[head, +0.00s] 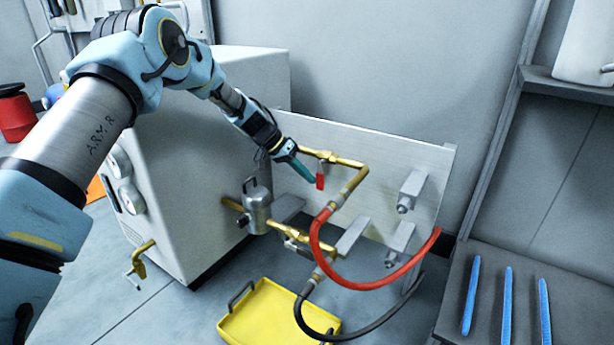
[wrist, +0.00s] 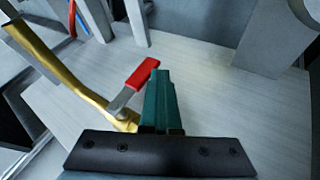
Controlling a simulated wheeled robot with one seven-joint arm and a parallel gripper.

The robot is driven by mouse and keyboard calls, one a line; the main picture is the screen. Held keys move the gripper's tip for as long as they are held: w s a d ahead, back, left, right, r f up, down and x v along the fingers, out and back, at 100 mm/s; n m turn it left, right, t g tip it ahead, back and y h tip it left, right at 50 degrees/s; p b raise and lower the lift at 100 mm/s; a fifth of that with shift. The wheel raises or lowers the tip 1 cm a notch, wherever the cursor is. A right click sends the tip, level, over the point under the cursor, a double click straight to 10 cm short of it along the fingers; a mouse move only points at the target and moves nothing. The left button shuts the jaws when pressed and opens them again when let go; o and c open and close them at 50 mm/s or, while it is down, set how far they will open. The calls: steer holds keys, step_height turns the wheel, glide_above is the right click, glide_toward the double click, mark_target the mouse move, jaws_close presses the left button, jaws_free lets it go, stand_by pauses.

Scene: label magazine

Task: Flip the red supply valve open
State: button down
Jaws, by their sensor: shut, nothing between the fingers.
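The red supply valve handle (head: 320,180) hangs from the brass pipe (head: 345,161) in front of the pale panel. In the wrist view the handle (wrist: 141,73) is a red grip on a grey metal lever, set at an angle to the brass pipe (wrist: 60,69). My gripper (head: 308,178) is shut and empty, with its teal fingers just left of the red handle. In the wrist view the fingers (wrist: 156,85) are close beside the handle's right side. I cannot tell whether they touch it.
A red hose (head: 345,282) curves below the brass pipe, with a black hose (head: 330,335) under it. A silver canister (head: 258,208) stands at left near the white cabinet (head: 190,170). A yellow tray (head: 265,318) lies on the floor. Grey brackets (head: 411,190) stick out from the panel.

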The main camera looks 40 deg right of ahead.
mark_target(318, 183)
steer(key=shift+f, duration=0.1)
steer(key=s+g, duration=0.1)
steer(key=g, duration=0.1)
steer(key=s+n+g+h+b, duration=0.1)
steer(key=g, duration=0.1)
steer(key=f+g+h, duration=0.1)
steer(key=shift+s+d+f+n+g, duration=0.1)
steer(key=shift+s+d+n+g, duration=0.2)
steer(key=shift+s+d+g, duration=0.1)
steer(key=shift+s+d+h, duration=0.1)
steer(key=shift+s+h, duration=0.2)
steer(key=shift+n+g+h, duration=0.3)
steer(key=shift+g, duration=0.4)
steer(key=shift+s+d+r, duration=0.15)
steer(key=shift+s+r, duration=0.2)
steer(key=shift+s, duration=0.25)
steer(key=shift+s+d+r, duration=0.15)
steer(key=shift+s+r, duration=0.15)
steer(key=shift+s, duration=0.35)
steer(key=shift+s+d+r, duration=0.15)
steer(key=shift+s+r, duration=0.2)
steer(key=shift+s, duration=0.25)
steer(key=p+v, duration=0.2)
steer(key=v, duration=0.5)
steer(key=shift+w, duration=0.2)
